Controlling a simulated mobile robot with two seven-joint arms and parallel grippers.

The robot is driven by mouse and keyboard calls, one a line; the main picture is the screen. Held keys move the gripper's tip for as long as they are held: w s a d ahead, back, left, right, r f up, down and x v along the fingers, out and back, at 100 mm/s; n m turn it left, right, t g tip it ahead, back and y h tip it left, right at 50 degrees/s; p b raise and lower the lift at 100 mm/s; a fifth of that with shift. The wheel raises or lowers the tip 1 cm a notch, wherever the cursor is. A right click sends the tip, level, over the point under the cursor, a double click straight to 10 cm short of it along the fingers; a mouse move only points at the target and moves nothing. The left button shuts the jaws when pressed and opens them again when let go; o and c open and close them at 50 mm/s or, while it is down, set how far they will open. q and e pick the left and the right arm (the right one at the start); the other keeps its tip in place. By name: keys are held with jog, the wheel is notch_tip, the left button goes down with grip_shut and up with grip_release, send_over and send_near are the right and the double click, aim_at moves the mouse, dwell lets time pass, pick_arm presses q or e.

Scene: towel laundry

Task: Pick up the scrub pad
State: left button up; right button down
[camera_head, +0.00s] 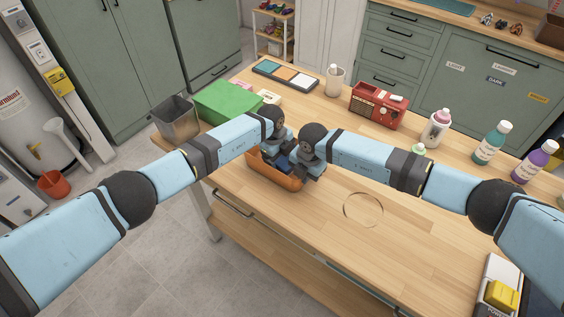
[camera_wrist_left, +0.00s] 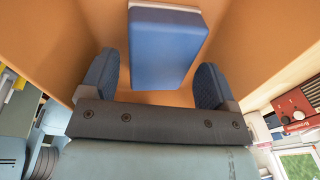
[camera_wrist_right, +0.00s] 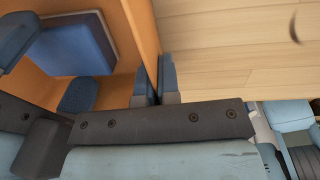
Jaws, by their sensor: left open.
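The scrub pad (camera_wrist_left: 165,45), a blue block with a pale strip along one edge, lies in an orange bin (camera_head: 275,178) on the counter. It is partly hidden in the head view (camera_head: 284,161) and also shows in the right wrist view (camera_wrist_right: 75,45). My left gripper (camera_wrist_left: 156,82) is open over the bin, its fingers on either side of the pad's near end, with gaps visible between. My right gripper (camera_wrist_right: 157,84) is closed with the bin's side wall between its fingers, beside the pad.
A green box (camera_head: 228,102) and a grey container (camera_head: 175,119) stand left of the bin. A red radio (camera_head: 377,105), a white bottle (camera_head: 335,80) and more bottles line the back. A clear ring (camera_head: 363,209) lies on the open counter to the right.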

aim_at(282, 159)
pick_arm(q)
jog(key=shift+d+f, duration=0.15)
jog(key=shift+f, duration=0.65)
jog(key=c, duration=0.7)
jog(key=shift+w+r, duration=0.1)
jog(key=shift+r, duration=0.1)
notch_tip(282, 159, up, 10)
jog(key=shift+f, duration=0.1)
pick_arm(e)
jog(key=c, duration=1.3)
grip_release()
jog(key=shift+o, duration=0.2)
